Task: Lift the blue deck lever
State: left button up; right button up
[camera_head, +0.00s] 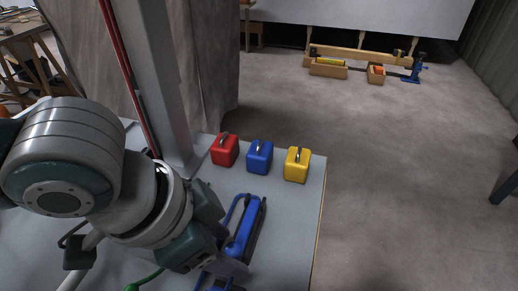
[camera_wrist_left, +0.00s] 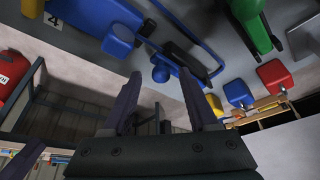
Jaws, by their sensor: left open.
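A blue lever device (camera_head: 247,222) with a black strip and a blue bar beside it lies on the grey bench top, right of my left arm. The knob appears beyond the fingertips, and I cannot tell the gap. My right gripper is not in view.
Red (camera_head: 224,150), blue (camera_head: 260,156) and yellow (camera_head: 297,164) boxes with handles stand along the bench's far edge. A grey post (camera_head: 165,80) rises at the back. A green part (camera_wrist_left: 254,25) and a blue block labelled 4 (camera_wrist_left: 78,22) flank the device.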

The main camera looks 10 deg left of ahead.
pick_arm(q)
jog(key=shift+w+f, duration=0.1)
jog(key=shift+f, duration=0.05)
jog(key=shift+c, duration=0.2)
grip_shut()
dwell(1.2)
